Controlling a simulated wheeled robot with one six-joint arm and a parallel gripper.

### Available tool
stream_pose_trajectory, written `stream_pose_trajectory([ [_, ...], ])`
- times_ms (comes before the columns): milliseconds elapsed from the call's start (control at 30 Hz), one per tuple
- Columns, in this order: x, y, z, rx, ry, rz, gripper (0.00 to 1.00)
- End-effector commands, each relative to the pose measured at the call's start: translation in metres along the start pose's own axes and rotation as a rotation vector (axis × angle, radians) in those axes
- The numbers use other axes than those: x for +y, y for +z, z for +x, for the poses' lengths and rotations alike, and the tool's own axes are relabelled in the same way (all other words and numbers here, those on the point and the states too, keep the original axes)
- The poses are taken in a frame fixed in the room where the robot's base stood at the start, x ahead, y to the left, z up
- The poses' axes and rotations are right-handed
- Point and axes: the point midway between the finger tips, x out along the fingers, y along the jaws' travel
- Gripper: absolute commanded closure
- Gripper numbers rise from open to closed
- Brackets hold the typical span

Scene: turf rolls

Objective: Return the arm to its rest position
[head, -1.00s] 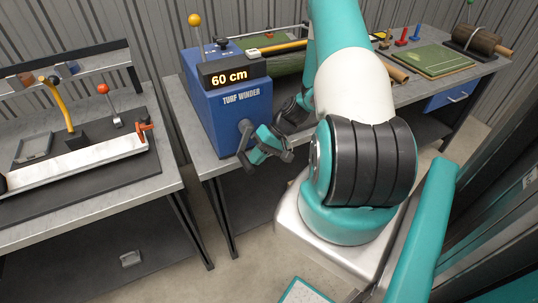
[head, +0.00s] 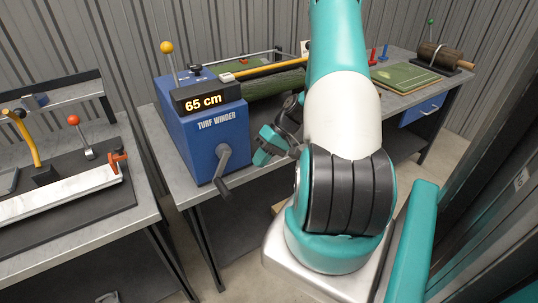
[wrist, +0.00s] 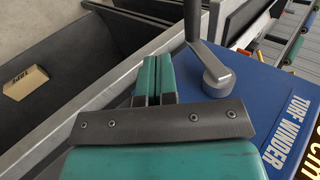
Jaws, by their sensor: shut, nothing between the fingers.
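My gripper (head: 262,150) shows in the head view as teal fingers just right of the crank (head: 221,165) of the blue turf winder (head: 205,135). It looks apart from the crank. In the wrist view the two teal fingers (wrist: 154,80) lie side by side, shut, with nothing held. The crank's grey hub and handle (wrist: 212,70) stand right of them there. My arm bends down in front of the bench and hides part of it. The winder's display (head: 203,101) reads 65 cm.
A green turf piece (head: 405,77) and a brown roll (head: 438,55) are further right. A second bench with a yellow-handled tool (head: 29,140) stands at left. A small box (wrist: 25,83) lies below.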

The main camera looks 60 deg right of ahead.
Motion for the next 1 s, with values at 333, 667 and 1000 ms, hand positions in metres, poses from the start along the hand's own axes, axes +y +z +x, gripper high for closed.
stream_pose_trajectory([
  [333,0.003,0.0,-0.036,0.0,0.0,0.0,1.0],
  [667,-0.022,-0.006,-0.034,-0.032,0.024,-0.042,1.0],
  [1000,-0.228,0.023,0.004,-0.244,0.215,-0.394,1.0],
])
